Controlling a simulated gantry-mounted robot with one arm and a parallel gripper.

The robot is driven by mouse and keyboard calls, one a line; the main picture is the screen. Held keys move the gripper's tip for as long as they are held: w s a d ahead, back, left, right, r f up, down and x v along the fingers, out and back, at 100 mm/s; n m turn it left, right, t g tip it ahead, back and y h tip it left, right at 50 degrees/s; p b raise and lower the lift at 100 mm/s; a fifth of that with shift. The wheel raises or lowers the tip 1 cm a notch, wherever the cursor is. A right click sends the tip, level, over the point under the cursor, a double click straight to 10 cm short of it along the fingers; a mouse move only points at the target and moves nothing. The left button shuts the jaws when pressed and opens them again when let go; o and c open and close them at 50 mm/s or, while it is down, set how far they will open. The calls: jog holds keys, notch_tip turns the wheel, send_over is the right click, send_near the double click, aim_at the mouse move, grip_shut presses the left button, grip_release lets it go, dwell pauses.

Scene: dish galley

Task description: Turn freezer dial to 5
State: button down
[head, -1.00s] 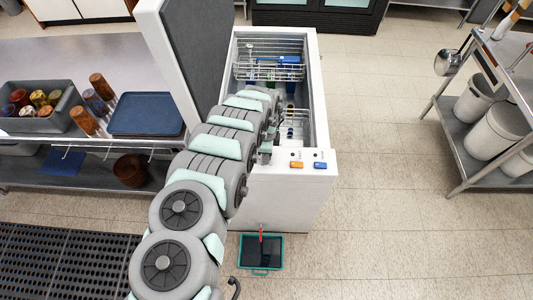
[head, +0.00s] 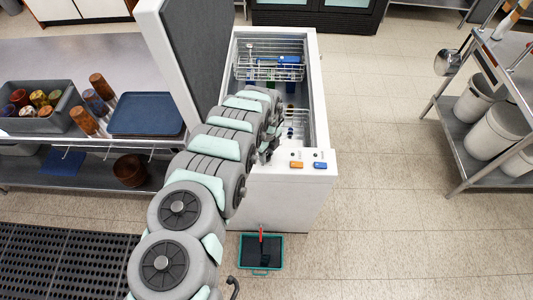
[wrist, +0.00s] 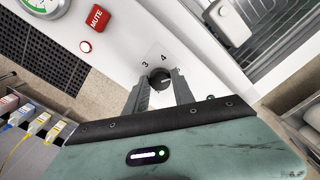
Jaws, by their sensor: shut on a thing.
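The freezer (head: 290,205) is a white chest with its lid (head: 172,45) open. The dial (wrist: 158,76) is a small dark round knob on a pale plate in the wrist view. The printed numbers 3 and 4 show beyond it; a 5 is not readable. A small light mark shows on the knob's right side, but I cannot tell the exact setting. My gripper (wrist: 160,82) has its two grey fingers on either side of the knob and is shut on it. In the head view my arm hides the dial.
Wire baskets (head: 270,72) hang inside the freezer. Orange (head: 296,164) and blue (head: 320,165) items lie on its front ledge.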

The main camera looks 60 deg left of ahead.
dwell(0.3)
jog(key=c, duration=1.1)
grip_release()
jog(key=shift+o, duration=0.2)
jog(key=shift+r, duration=0.1)
notch_tip(320, 180, up, 10)
jog(key=b, duration=0.1)
jog(key=shift+r, duration=0.25)
